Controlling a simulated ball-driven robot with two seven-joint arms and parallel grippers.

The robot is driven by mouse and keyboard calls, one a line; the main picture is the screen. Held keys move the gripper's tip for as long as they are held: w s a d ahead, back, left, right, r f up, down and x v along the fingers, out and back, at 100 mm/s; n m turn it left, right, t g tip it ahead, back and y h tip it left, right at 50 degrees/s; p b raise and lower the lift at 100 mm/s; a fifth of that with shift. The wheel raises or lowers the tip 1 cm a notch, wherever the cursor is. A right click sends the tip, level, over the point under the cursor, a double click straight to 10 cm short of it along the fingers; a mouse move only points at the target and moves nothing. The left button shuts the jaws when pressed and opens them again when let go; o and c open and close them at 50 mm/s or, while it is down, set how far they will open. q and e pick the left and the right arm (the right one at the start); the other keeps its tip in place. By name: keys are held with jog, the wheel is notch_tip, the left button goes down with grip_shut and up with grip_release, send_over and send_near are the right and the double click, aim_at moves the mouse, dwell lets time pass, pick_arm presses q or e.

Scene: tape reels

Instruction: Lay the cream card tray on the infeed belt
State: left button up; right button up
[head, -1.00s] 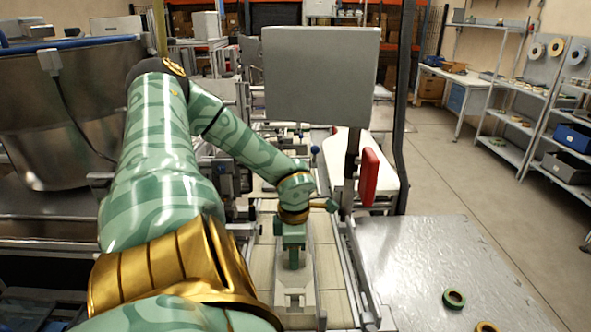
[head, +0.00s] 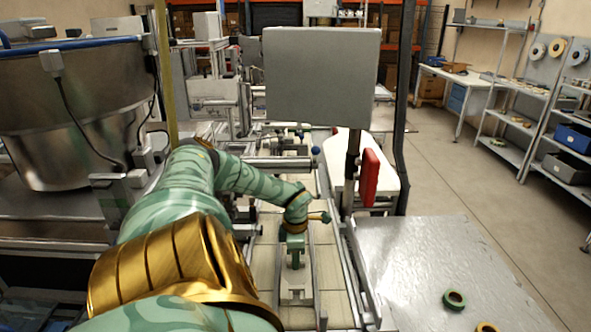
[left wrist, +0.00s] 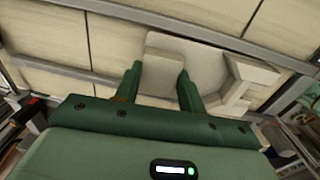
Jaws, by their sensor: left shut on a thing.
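The cream card tray (head: 297,297) is a pale shallow piece with raised blocky parts, in the lower middle of the head view. My left gripper (head: 295,262) is shut on it from above. In the left wrist view the two green fingers of the left gripper (left wrist: 160,78) grip the cream card tray (left wrist: 215,66), and its raised end shows at the right. A pale, seamed strip (head: 265,275), which looks like the infeed belt, runs under the tray between metal rails. I cannot tell whether the tray touches it. My right gripper is not in view.
A metal table (head: 425,265) at the right carries a green tape reel (head: 454,299) and a yellow one (head: 486,327). A grey panel (head: 320,78) on a post and a red part (head: 369,177) stand beyond the rails. A large steel bowl (head: 70,125) stands left.

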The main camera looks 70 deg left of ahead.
pick_arm(q)
jog(key=shift+f, duration=0.15)
jog(key=o, duration=1.1)
notch_tip(320, 180, up, 12)
jog(key=shift+r, duration=0.2)
